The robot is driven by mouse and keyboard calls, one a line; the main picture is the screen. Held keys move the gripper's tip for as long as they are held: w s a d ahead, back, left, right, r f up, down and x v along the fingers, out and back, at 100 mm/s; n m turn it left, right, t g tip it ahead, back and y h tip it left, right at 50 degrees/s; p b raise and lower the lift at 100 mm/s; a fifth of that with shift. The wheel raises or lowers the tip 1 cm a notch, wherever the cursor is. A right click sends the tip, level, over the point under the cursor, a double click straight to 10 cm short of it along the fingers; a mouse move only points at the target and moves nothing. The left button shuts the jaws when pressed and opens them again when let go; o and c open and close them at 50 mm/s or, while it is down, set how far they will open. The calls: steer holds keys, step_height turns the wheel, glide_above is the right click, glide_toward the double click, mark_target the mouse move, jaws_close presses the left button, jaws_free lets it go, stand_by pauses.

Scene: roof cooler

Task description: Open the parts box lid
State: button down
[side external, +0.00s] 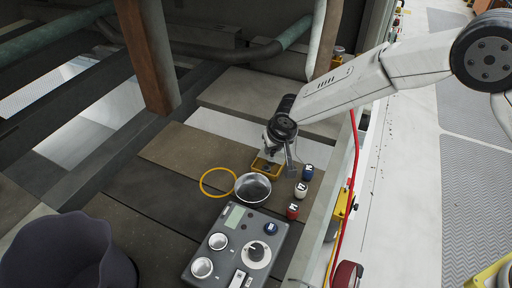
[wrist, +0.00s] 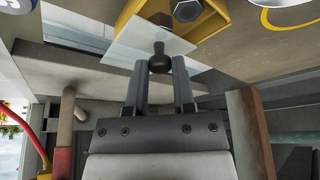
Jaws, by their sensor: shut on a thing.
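The parts box (side external: 262,172) is a small yellow open-topped tray on the floor panels, right below my gripper (side external: 279,146). In the wrist view the parts box (wrist: 215,22) shows a dark hex nut (wrist: 187,10) inside. The lid (wrist: 150,38) is a pale, clear-looking plate with a black knob (wrist: 159,60). My gripper (wrist: 159,68) is shut on this knob. The lid is tilted against the box opening and leaves part of the inside uncovered. Whether its edge touches the box is unclear.
A metal bowl (side external: 253,188), a yellow ring (side external: 217,182) and several small labelled jars (side external: 301,190) stand close to the box. A grey instrument box (side external: 235,247) lies in front. A brown post (side external: 149,50) rises behind; a red cable (side external: 353,160) runs at right.

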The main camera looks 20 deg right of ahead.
mark_target(283, 155)
steer(key=w+d, duration=0.3)
steer(key=shift+c, duration=2.2)
jaws_free()
steer(key=shift+s, duration=0.1)
steer(key=v, duration=0.8)
